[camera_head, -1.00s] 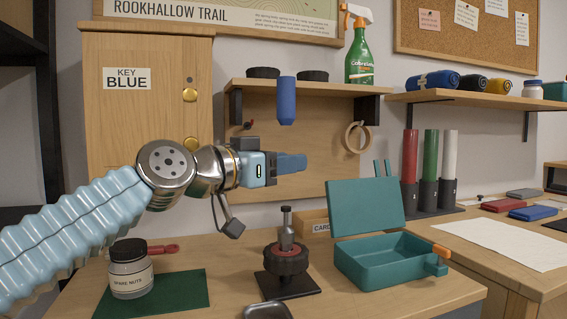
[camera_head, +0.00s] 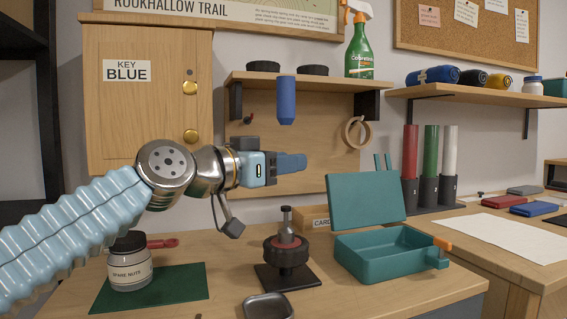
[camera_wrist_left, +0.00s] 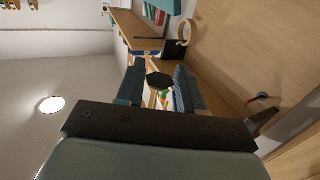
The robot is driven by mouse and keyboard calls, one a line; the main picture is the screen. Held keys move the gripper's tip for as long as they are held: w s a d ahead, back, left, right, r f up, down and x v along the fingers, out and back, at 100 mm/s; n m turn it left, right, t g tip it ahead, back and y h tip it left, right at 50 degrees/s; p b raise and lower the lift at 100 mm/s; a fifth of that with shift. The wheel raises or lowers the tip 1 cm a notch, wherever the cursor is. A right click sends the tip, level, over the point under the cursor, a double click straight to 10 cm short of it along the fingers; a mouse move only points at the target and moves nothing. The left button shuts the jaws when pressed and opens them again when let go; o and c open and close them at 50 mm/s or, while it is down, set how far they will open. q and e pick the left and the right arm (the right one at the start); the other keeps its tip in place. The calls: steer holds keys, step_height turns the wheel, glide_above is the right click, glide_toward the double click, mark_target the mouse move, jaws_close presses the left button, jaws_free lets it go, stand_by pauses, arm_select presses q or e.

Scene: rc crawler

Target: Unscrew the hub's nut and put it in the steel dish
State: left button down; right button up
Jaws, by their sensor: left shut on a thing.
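The hub (camera_head: 286,253) is a dark knobbed wheel with a red ring, on a black base plate, with a grey post rising from its middle. I cannot tell whether a nut sits on the post. The steel dish (camera_head: 268,305) is at the table's front edge, partly cut off, and its visible inside looks empty. My left gripper (camera_head: 292,163) is in the air above the hub, pointing right. In the left wrist view it is shut on a dark six-sided piece (camera_wrist_left: 159,80), possibly the nut. This piece is hidden in the head view. My right gripper is not in view.
A spare nuts jar (camera_head: 130,265) stands on a green mat (camera_head: 185,285) at left, with a red-handled tool (camera_head: 162,243) behind. An open teal box (camera_head: 385,262) stands right of the hub. A blue cylinder (camera_head: 286,100) hangs above my gripper, below the shelf.

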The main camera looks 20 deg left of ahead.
arm_select(q)
steer(key=shift+r+p, duration=1.1)
steer(key=shift+r, duration=0.3)
